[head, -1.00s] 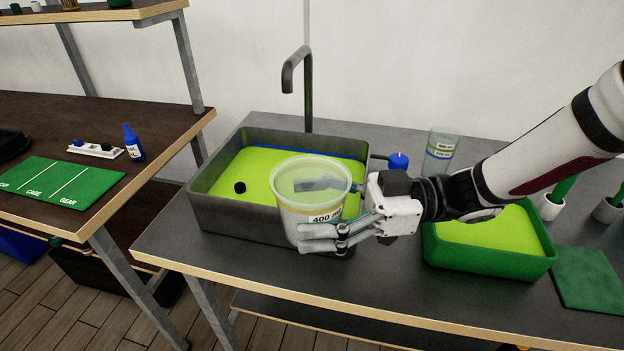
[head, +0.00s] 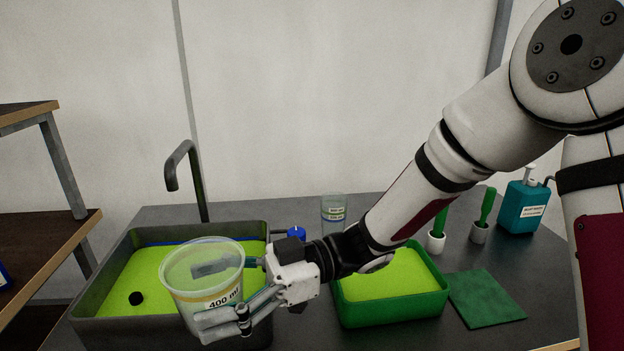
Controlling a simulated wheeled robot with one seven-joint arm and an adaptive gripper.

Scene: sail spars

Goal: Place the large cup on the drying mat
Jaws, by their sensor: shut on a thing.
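The large cup (head: 198,277) is a clear tub with a "400 ml" label. It is upright and in front of the grey sink in the head view. My gripper (head: 222,292) is shut on the cup from the right, with a finger on its near side and another seen through its wall. A dark green flat mat (head: 486,297), which looks like the drying mat, lies at the right of the counter. It is bare and well apart from the cup.
A green basin (head: 392,309) with yellow-green contents stands between the cup and the mat. The grey sink (head: 88,333) holds similar contents and a black plug. A smaller clear cup (head: 334,214), brushes in holders (head: 437,240) and a teal pump bottle (head: 522,207) stand behind.

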